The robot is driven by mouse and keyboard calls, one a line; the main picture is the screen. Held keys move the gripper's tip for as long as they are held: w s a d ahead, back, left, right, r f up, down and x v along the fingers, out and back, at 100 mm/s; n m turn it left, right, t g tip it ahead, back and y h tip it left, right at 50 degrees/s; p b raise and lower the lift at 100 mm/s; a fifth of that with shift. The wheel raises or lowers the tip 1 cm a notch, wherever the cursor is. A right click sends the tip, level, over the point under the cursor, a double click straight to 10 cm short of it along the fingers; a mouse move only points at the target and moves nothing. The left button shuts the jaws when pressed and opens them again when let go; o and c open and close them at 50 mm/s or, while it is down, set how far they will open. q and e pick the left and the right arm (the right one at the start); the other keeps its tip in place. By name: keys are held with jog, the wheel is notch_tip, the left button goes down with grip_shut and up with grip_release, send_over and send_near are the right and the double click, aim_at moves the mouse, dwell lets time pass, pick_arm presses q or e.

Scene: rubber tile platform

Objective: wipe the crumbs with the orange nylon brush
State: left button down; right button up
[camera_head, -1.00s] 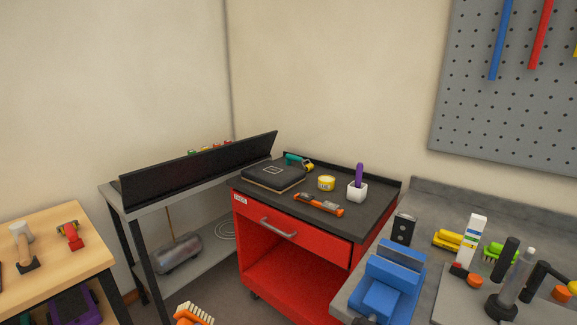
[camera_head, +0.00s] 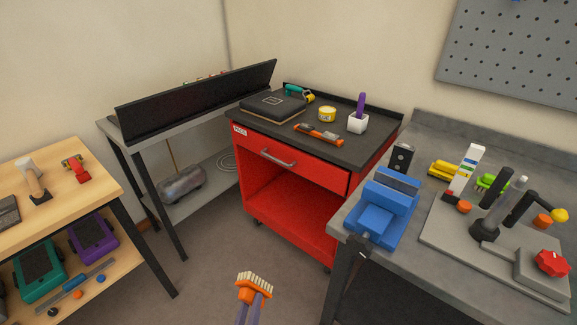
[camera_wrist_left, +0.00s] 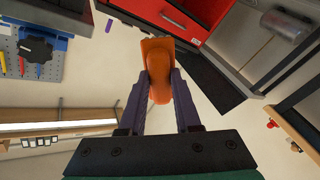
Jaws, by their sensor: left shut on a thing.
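The orange nylon brush (camera_head: 253,290) with pale bristles shows at the bottom centre of the head view, bristles upward in the picture. My left gripper (camera_head: 252,304) has purple fingers and is shut on it, in the air over the floor in front of the red cart. In the left wrist view the brush (camera_wrist_left: 159,70) sits between the fingers of the left gripper (camera_wrist_left: 160,92), its orange body facing the camera. I cannot make out any crumbs. My right gripper is not in view.
The red cart (camera_head: 290,195) carries a black case, tape and an orange-handled tool. A grey bench (camera_head: 400,250) with a blue vise (camera_head: 383,208) stands right. A wooden bench (camera_head: 85,205) stands left, beside a grey shelf unit (camera_head: 200,200). The floor between is clear.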

aim_at(256, 289)
pick_arm(q)
jog(key=shift+w+d+r+n+y, duration=0.4)
jog(key=shift+w+r+n+y, duration=0.15)
jog(key=shift+y, duration=0.2)
jog(key=shift+w+d+r+n+y, duration=0.4)
jog(key=shift+r+y, duration=0.2)
jog(key=shift+y, duration=0.15)
jog(key=shift+a, duration=0.15)
